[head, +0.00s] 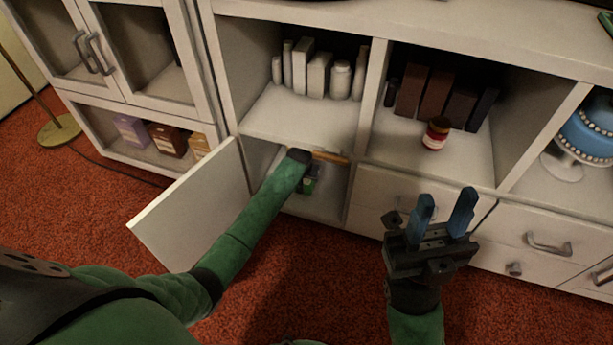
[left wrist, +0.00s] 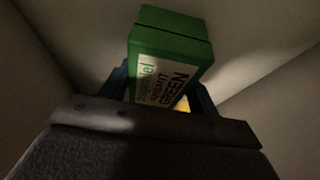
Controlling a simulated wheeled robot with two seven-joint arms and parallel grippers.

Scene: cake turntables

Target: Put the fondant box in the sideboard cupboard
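The green fondant box (left wrist: 165,50), with a white label reading "GREEN", is inside the open lower cupboard (head: 325,206) of the sideboard. In the left wrist view it sits tilted between the two blue fingers of my left gripper (left wrist: 162,95). A small gap shows beside the right finger, so I cannot tell whether the fingers grip it. In the head view my left gripper (head: 298,157) reaches into the cupboard, and the box (head: 309,183) shows just below it. The cupboard door (head: 192,208) stands open to the left. My right gripper (head: 443,215) is open and empty before the drawers.
Above are shelves with white containers (head: 318,75) and dark books (head: 437,92). A red jar (head: 436,133) stands on the right shelf. A blue cake (head: 588,132) is at far right. Several boxes (head: 167,140) stand in the left cabinet. The red carpet is clear in front.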

